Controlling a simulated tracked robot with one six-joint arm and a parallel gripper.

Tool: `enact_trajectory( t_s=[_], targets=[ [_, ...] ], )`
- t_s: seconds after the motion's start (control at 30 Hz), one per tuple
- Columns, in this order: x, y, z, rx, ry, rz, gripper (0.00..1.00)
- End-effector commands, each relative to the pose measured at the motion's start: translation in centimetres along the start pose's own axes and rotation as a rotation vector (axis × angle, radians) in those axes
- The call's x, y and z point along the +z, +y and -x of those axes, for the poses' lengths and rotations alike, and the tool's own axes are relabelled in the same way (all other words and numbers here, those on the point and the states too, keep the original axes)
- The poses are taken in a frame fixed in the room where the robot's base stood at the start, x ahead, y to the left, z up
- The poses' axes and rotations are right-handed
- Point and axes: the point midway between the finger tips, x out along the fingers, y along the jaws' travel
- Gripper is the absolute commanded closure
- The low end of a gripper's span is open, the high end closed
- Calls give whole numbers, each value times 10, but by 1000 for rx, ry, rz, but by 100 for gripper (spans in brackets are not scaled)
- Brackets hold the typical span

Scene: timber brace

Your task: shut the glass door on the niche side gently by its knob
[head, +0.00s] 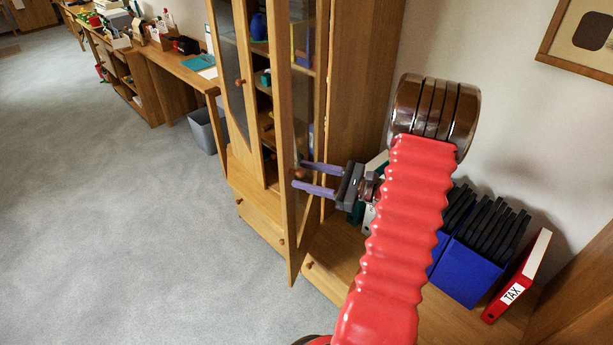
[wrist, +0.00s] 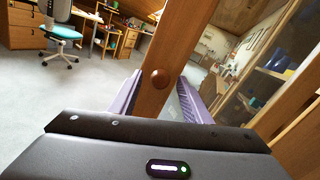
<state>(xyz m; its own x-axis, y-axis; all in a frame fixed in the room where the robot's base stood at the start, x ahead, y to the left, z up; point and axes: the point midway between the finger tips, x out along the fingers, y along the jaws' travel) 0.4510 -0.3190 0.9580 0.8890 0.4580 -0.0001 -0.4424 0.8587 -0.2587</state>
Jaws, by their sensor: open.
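The glass door (head: 283,120) on the niche side stands open, swung out from the tall wooden cabinet, and shows nearly edge-on in the head view. Its round brown knob (head: 299,174) is on the door's frame. In the wrist view the knob (wrist: 160,79) sits on the wooden frame strip (wrist: 178,40), with glass to its right. My gripper (head: 296,174) is open, its two purple fingers at the door frame, one above and one below the knob. In the wrist view the fingers lie either side of the knob; whether they touch it I cannot tell.
The other glass door (head: 230,65) of the cabinet is at the left. Blue file boxes (head: 465,265) and a red TAX binder (head: 518,278) stand on the low niche surface right of my arm. A grey bin (head: 208,132) stands left of the cabinet. The carpet in front is clear.

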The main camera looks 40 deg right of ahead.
Motion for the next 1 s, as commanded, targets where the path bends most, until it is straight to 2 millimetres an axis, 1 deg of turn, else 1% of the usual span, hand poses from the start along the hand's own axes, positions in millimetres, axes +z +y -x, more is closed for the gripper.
enact_trajectory(
  t_s=[0.3, 0.9, 0.93, 1.0],
  targets=[
    [0, 0, -2, -1, 0, 0, 56],
    [0, 0, -1, -1, 0, 0, 98],
    [0, 0, -1, -1, 1, 0, 100],
    [0, 0, -1, -1, 1, 0, 100]
  ],
)
